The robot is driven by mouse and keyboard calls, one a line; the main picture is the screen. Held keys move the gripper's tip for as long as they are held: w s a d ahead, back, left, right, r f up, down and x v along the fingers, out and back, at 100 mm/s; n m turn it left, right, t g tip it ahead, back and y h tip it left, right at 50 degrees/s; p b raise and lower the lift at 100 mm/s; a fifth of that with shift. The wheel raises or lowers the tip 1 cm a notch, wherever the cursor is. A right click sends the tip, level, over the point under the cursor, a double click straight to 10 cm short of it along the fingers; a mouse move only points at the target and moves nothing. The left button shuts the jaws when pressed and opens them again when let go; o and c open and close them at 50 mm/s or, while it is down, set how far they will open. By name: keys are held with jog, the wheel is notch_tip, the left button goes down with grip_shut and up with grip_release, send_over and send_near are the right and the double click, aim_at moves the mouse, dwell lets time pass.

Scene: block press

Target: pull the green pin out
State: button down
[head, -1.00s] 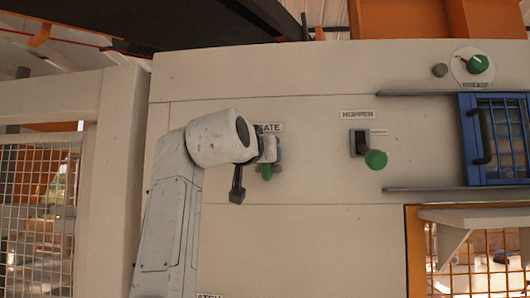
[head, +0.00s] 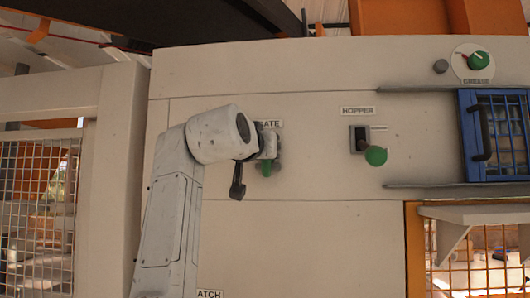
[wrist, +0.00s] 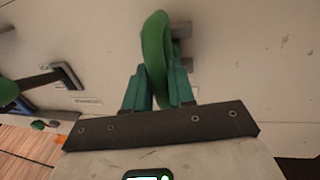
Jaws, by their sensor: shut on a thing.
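The green pin (wrist: 156,45) shows in the wrist view as a thick green ring standing out from the pale panel. Grey bracket pieces are beside it on the panel. The two teal fingers of my gripper (wrist: 158,82) are shut on the ring's near part, one on each side. In the head view the green pin (head: 266,168) is a small green patch under the GATE label, partly hidden by my gripper (head: 264,148). Whether the pin's shaft is still seated cannot be told.
Right of the pin is the HOPPER lever with a green knob (head: 376,156). A GREASE dial (head: 478,61) is at the upper right, above a blue barred door (head: 497,138) between rails. A mesh fence (head: 38,215) is at the left. The panel below the pin is clear.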

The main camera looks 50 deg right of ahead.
jog(key=s+d+b+v, duration=0.1)
jog(key=s+b+v, duration=0.1)
jog(key=v, duration=1.1)
jog(key=shift+s, duration=0.15)
jog(key=c, duration=1.4)
grip_release()
jog(key=shift+o, duration=1.4)
jog(key=shift+s+a, duration=0.1)
jog(key=shift+a, duration=0.1)
jog(key=shift+d, duration=0.15)
jog(key=b+v, duration=0.2)
jog(key=v, duration=0.8)
jog(key=shift+a+b, duration=0.3)
jog(key=shift+a, duration=0.1)
jog(key=shift+f, duration=0.15)
